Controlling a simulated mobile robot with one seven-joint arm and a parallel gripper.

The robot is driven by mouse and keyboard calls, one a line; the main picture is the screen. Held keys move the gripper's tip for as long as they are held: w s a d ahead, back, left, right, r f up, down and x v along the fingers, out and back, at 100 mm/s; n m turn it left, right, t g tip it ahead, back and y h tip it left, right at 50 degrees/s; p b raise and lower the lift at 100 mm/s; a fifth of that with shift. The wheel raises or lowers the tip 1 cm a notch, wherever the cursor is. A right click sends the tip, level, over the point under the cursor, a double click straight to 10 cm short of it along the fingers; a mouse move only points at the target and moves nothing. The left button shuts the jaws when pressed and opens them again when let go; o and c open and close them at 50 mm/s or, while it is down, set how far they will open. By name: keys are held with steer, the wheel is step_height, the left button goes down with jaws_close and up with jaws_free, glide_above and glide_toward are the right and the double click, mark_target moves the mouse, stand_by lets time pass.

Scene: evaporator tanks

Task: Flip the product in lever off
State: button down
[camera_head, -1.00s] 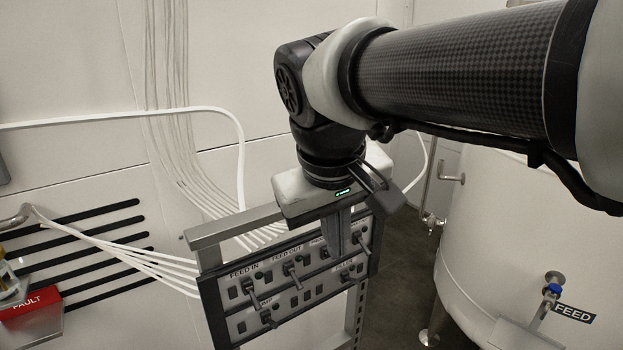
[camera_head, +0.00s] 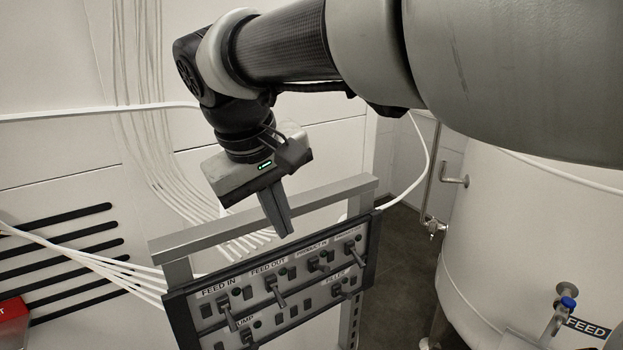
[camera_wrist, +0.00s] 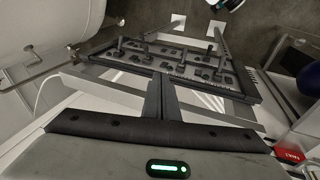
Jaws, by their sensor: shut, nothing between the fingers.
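The control panel (camera_head: 172,312) carries several black toggle levers, with labels FEED IN, FEED OUT and PRODUCT IN readable. The product in lever (camera_head: 318,263) sits under its label, right of the feed out lever (camera_head: 275,290), and is uncovered. I cannot tell whether it is on or off. My gripper (camera_head: 286,232) is shut and empty, pointing down by the panel's top edge, up and left of the product in lever and apart from it. In the wrist view my shut fingers (camera_wrist: 161,80) point toward the panel (camera_wrist: 103,60), which appears inverted.
A grey metal frame bar (camera_head: 345,189) runs above the panel, close to my fingers. White cables (camera_head: 160,170) hang on the wall behind. A large white tank (camera_head: 500,240) labelled FEED stands right; floor shows between tank and panel.

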mark_target(293, 251)
steer(key=x, duration=0.8)
steer(key=shift+d+f, duration=0.15)
steer(key=shift+f, duration=0.2)
steer(key=d+f, duration=0.1)
steer(key=w+d+f, duration=0.1)
steer(key=d, duration=0.1)
steer(key=shift+w+d+f, duration=0.15)
steer(key=shift+d+f, duration=0.05)
steer(key=shift+f+b, duration=0.2)
steer(key=shift+b, duration=0.35)
